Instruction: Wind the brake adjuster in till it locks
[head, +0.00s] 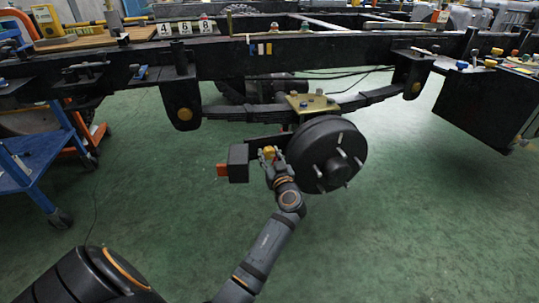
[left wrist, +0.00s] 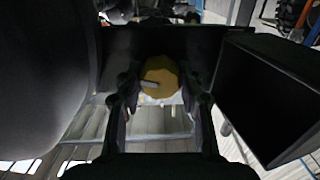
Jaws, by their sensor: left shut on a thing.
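The brake adjuster is a round yellow knob (left wrist: 160,80) with a pale pin or mark on its face, in the middle of the left wrist view. In the head view it is a small yellow spot (head: 268,152) left of the black brake drum (head: 327,155). My left gripper (head: 271,162) reaches up from below, and its two dark fingers (left wrist: 157,92) are shut on the knob's sides. The fingers hide part of the knob's edge. The drum also fills the left of the left wrist view (left wrist: 45,75). My right gripper is not in view.
The leaf spring (head: 250,113) and chassis rail (head: 290,52) lie above. A blue cart (head: 32,155) stands at the left. The green floor below is clear.

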